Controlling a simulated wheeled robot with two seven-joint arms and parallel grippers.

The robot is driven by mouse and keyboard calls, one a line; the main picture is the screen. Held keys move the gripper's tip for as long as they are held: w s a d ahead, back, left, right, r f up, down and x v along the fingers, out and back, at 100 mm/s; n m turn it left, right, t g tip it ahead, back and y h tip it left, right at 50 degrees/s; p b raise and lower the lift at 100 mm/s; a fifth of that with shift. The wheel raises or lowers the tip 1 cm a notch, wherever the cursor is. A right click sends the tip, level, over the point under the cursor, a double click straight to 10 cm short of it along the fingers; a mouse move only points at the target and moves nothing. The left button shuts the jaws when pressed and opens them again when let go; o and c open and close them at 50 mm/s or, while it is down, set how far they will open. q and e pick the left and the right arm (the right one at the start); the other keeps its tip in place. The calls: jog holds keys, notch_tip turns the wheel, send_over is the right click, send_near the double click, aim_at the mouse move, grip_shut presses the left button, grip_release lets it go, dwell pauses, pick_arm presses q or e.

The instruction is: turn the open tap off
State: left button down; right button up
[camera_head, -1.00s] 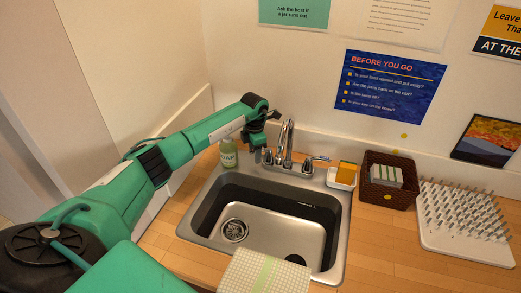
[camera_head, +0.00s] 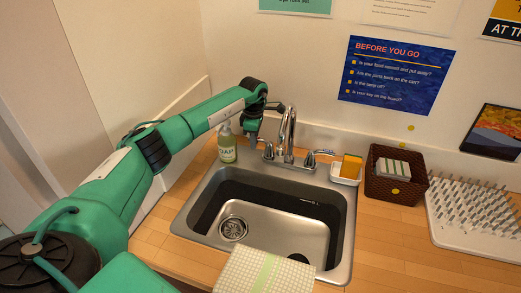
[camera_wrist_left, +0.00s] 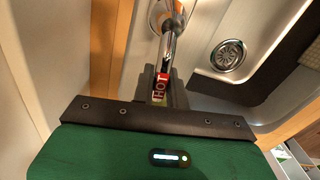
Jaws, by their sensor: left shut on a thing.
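A chrome faucet (camera_head: 288,130) with a tall curved spout stands behind the sink, with a handle on each side. The right handle (camera_head: 325,153) points out to the right and is clear of my arm. My left gripper (camera_head: 257,141) is at the left handle and hides part of it. In the left wrist view, its dark fingers are shut on the chrome lever with a red HOT label (camera_wrist_left: 160,88). The sink (camera_head: 285,226) shows its drain (camera_head: 233,228); I cannot make out a water stream. My right gripper is not in view.
A soap bottle (camera_head: 226,146) stands just left of the gripper. A sponge on a white dish (camera_head: 345,181), a brown basket (camera_head: 396,190) and a spiked white rack (camera_head: 470,240) stand to the right. A cloth (camera_head: 262,273) lies at the sink's front edge.

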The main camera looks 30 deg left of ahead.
pick_arm(q)
jog(key=shift+w+m, duration=0.2)
jog(key=shift+m, duration=0.2)
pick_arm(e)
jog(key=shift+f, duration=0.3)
pick_arm(q)
jog(key=shift+w+f+m+b, duration=0.2)
jog(key=shift+m+b, duration=0.2)
jog(key=shift+b, duration=0.15)
jog(key=shift+w+a+r, duration=0.1)
jog(key=shift+r+m, duration=0.15)
jog(key=shift+m, duration=0.15)
jog(key=c, duration=0.6)
grip_release()
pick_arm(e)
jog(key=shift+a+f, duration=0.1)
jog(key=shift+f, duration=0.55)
